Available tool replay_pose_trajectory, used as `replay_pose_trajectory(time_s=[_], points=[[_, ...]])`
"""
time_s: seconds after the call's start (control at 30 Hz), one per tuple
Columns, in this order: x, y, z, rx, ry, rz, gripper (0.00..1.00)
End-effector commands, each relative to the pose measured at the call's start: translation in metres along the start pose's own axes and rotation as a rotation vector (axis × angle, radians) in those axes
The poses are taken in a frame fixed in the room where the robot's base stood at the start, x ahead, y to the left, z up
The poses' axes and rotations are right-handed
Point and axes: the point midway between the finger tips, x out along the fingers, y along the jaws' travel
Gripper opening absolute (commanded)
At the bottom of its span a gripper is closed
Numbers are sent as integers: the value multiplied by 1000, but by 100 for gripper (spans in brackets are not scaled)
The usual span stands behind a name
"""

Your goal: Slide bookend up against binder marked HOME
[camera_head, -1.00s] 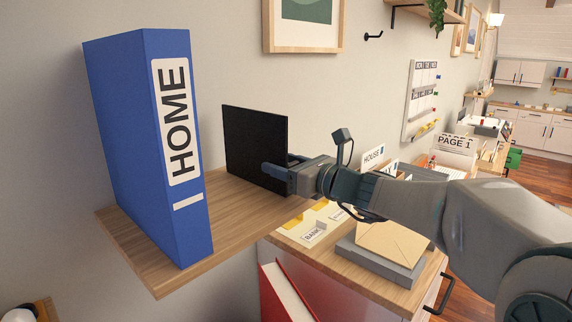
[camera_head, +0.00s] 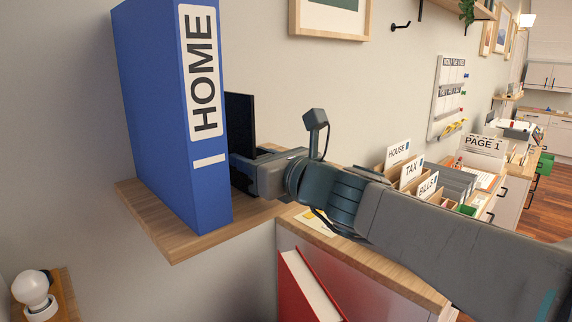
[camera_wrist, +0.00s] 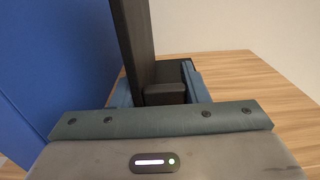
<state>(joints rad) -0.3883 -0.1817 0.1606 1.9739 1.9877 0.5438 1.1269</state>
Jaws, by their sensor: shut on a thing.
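The blue binder marked HOME (camera_head: 172,110) stands upright on the wooden shelf (camera_head: 180,243); its blue side fills the left of the wrist view (camera_wrist: 50,60). The black bookend (camera_head: 240,118) stands upright just right of the binder, its left part hidden behind the binder in the head view. My gripper (camera_head: 236,168) is shut on the bookend. In the wrist view the bookend's dark plate (camera_wrist: 133,40) rises between the fingers, very close to the binder. A sliver of wood shows between them low down; I cannot tell whether they touch higher up.
Bare shelf lies right of the bookend in the wrist view (camera_wrist: 250,75). A lower cabinet with a red binder (camera_head: 303,288) is below right. File boxes with HOUSE, TAX and BILLS cards (camera_head: 411,172) stand farther right. A bulb lamp (camera_head: 33,291) is at lower left.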

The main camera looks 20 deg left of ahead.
Motion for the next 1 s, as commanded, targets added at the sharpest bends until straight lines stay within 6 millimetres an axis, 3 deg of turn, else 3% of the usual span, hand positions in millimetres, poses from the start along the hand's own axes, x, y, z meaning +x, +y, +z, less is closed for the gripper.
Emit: replay_pose_trajectory(time_s=[0.1, 0.4, 0.43, 0.47, 0.8, 1.0], points=[[-1, 9, -1, 0, 0, -1, 0], [-1, 10, 0, 1, 1, -1, 0], [-1, 10, 0, 1, 1, -1, 49], [-1, 10, 0, 1, 1, -1, 55], [-3, 10, 0, -1, 0, -1, 55], [-24, 10, 1, -3, -1, -1, 55]])
